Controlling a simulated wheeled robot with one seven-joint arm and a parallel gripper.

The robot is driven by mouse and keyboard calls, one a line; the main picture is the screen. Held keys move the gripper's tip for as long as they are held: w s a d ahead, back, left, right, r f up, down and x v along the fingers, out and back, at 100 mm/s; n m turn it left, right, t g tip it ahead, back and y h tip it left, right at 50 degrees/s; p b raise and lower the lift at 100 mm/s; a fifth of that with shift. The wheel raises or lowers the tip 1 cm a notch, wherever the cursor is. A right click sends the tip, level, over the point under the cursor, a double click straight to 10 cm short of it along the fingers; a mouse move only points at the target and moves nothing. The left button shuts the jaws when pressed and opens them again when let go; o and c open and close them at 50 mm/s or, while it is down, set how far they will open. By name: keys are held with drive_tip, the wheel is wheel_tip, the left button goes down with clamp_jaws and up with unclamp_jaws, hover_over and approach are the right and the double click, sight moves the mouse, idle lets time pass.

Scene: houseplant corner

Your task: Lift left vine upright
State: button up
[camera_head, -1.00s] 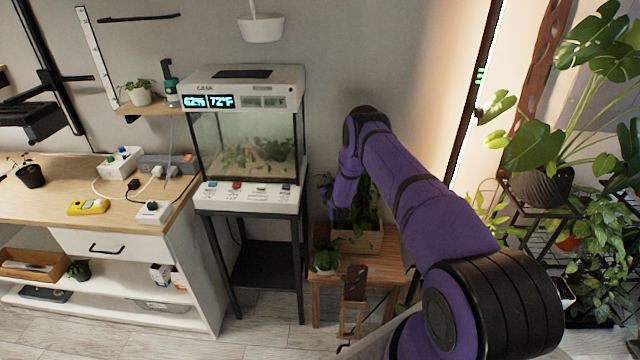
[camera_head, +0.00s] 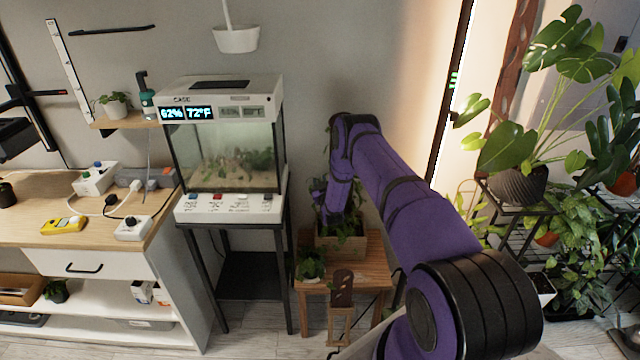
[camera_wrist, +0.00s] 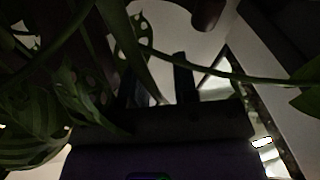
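A wooden planter box (camera_head: 352,244) stands on a small wooden stool, with leafy vine growth (camera_head: 350,224) in it. My arm reaches down from above, and my gripper (camera_head: 328,208) is among the leaves at the box's left; its fingertips are hidden there. In the wrist view, my gripper (camera_wrist: 158,85) shows as dark shapes against the light wall. Large split leaves (camera_wrist: 70,95) crowd its left side, and a green stem (camera_wrist: 235,77) crosses near the fingers to the right. It is too dark to tell whether the fingers hold a stem.
The stool (camera_head: 372,268) also bears a small potted plant (camera_head: 311,264) at its left. A glass terrarium (camera_head: 228,155) on a black stand is left of it. A shelf of large plants (camera_head: 510,185) stands at the right. A wooden piece (camera_head: 342,290) is at the stool's front.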

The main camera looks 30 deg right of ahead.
drive_tip(key=shift+o, duration=0.4)
drive_tip(key=v, duration=1)
drive_tip(key=shift+s, duration=0.4)
drive_tip(key=shift+a, duration=0.1)
